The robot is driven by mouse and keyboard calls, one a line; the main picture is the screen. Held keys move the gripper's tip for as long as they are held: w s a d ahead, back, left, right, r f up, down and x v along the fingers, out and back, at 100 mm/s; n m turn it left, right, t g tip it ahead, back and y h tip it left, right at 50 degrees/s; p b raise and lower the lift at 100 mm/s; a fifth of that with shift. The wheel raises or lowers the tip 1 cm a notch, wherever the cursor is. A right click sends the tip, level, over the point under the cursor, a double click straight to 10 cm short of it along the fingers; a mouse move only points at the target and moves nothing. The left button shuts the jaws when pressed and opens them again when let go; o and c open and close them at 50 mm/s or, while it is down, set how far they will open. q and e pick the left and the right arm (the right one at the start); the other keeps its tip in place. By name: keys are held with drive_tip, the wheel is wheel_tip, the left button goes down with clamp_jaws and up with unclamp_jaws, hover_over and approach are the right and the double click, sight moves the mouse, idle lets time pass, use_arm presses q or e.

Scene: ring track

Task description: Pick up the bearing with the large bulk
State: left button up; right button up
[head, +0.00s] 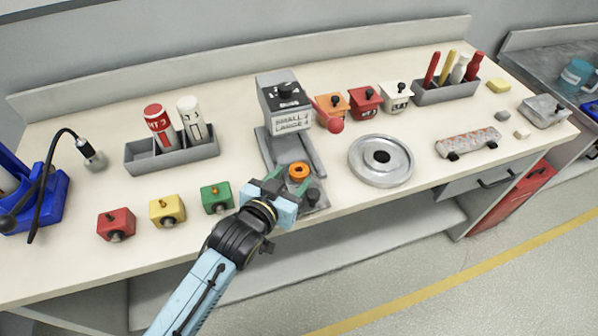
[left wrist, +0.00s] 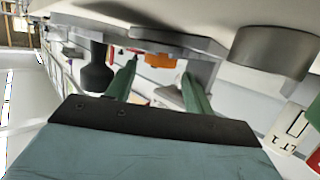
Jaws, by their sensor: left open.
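A large grey metal ring with a dark centre (head: 380,160) lies flat on the bench, right of the grey press (head: 283,95). A small orange ring (head: 298,171) sits on the press base. My left gripper (head: 290,183) is open at the front of the press base, its fingers pointing toward the orange ring. In the left wrist view an orange piece (left wrist: 160,61) shows beyond and between the open green fingers (left wrist: 158,82); contact is not visible. The large ring cannot be surely identified there. My right gripper is not in view.
Red (head: 116,224), yellow (head: 167,210) and green (head: 215,198) blocks stand left of my gripper. Tube holders (head: 172,153), small boxes (head: 365,101) and a patterned strip (head: 468,143) are also on the bench.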

sight(299, 172)
use_arm(q)
drive_tip(key=x, duration=0.2)
drive_tip(key=shift+w+d+f, duration=0.15)
drive_tip(key=shift+w, duration=0.1)
drive_tip(key=c, duration=0.8)
